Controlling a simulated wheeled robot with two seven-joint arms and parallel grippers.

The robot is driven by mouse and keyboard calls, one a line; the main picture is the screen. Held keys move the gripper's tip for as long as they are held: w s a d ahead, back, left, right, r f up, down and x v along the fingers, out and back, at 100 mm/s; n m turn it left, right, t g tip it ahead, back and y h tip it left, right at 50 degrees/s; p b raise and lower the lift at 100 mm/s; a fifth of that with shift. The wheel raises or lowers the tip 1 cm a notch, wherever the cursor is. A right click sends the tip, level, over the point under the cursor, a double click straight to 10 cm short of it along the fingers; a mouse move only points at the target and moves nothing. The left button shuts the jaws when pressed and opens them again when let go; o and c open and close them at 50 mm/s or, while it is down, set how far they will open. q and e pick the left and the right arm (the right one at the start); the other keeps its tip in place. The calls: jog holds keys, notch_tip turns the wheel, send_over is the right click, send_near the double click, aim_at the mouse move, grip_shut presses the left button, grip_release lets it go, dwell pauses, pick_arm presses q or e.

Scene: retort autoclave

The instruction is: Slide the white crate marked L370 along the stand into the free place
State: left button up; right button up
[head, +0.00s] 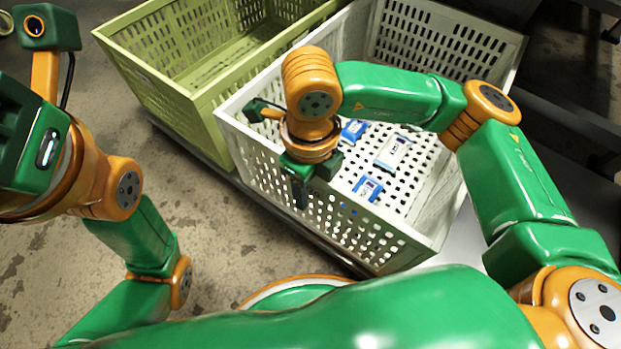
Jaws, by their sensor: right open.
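The white crate (408,247) stands in the middle of the head view, with slotted walls and an open top. No L370 mark can be read on it. My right gripper (302,190) points down at the crate's near wall, at about rim height. It is open, with a dark finger in front of the wall's outer side; the other finger is largely hidden, and I cannot tell whether it touches the crate. My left gripper (22,150) is at the left edge, partly cut off, away from the crate; its fingers do not show clearly.
A green crate (165,95) stands directly left of the white one on the stand (190,148). Several blue and white packs (394,151) lie in the white crate. A bare grey surface (463,243) shows to its right. Dark rails lie at the far right.

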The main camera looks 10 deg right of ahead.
jog(key=shift+f, duration=0.35)
grip_shut()
dwell(1.2)
